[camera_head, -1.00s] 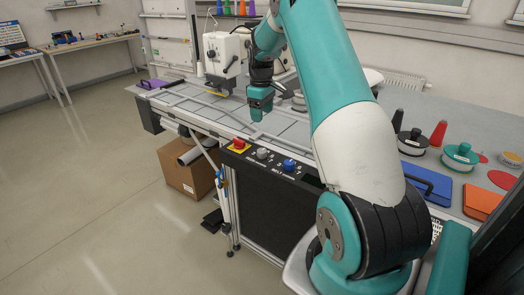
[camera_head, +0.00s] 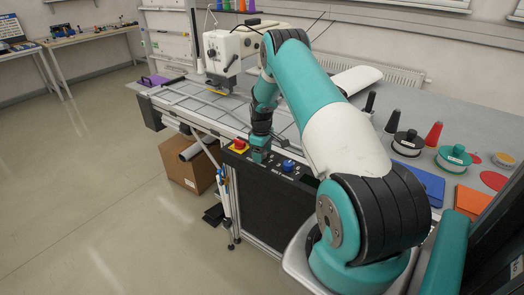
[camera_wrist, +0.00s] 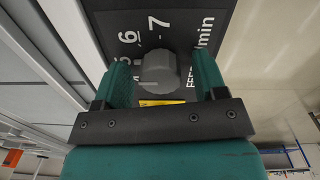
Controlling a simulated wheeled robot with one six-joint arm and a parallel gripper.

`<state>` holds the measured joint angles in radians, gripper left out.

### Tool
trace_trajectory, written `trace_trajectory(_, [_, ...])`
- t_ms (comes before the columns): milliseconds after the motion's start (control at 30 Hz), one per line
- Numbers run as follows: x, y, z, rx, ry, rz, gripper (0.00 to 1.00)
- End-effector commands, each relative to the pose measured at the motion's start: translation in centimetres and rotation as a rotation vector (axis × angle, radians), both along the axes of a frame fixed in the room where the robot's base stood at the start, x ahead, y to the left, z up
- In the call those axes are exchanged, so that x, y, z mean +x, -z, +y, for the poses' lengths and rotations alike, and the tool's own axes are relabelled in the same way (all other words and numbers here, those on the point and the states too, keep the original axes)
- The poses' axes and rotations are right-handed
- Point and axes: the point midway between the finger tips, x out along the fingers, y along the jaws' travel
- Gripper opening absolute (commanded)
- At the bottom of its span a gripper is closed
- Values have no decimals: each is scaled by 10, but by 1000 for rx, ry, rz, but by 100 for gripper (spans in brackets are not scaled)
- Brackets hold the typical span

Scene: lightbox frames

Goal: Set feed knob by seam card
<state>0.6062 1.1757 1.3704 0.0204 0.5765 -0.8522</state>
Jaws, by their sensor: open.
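The grey feed knob (camera_wrist: 158,73) sits on a dark panel with white numbers, of which 5, 6 and 7 are readable, and partly hidden "FEED" and "/min" lettering. In the head view my gripper (camera_head: 258,156) is down at the front control panel and hides the knob. I cannot identify a seam card for certain.
A red button on a yellow base (camera_head: 239,147) is just left of my gripper, and a blue knob (camera_head: 288,165) is just right. The white sewing machine (camera_head: 228,48) stands behind on the table. Spools (camera_head: 408,143) and cones occupy the right side.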

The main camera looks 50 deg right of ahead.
Motion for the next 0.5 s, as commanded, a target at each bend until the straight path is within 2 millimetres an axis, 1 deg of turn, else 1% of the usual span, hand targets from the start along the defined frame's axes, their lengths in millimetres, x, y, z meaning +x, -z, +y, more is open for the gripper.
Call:
trace_trajectory(167, [0, 0, 0, 0, 0, 0, 65])
trace_trajectory(200, [0, 0, 0, 0, 0, 0, 63])
trace_trajectory(367, [0, 0, 0, 0, 0, 0, 26])
trace_trajectory(400, [0, 0, 0, 0, 0, 0, 17])
trace_trajectory(500, [0, 0, 0, -1, 0, 0, 16])
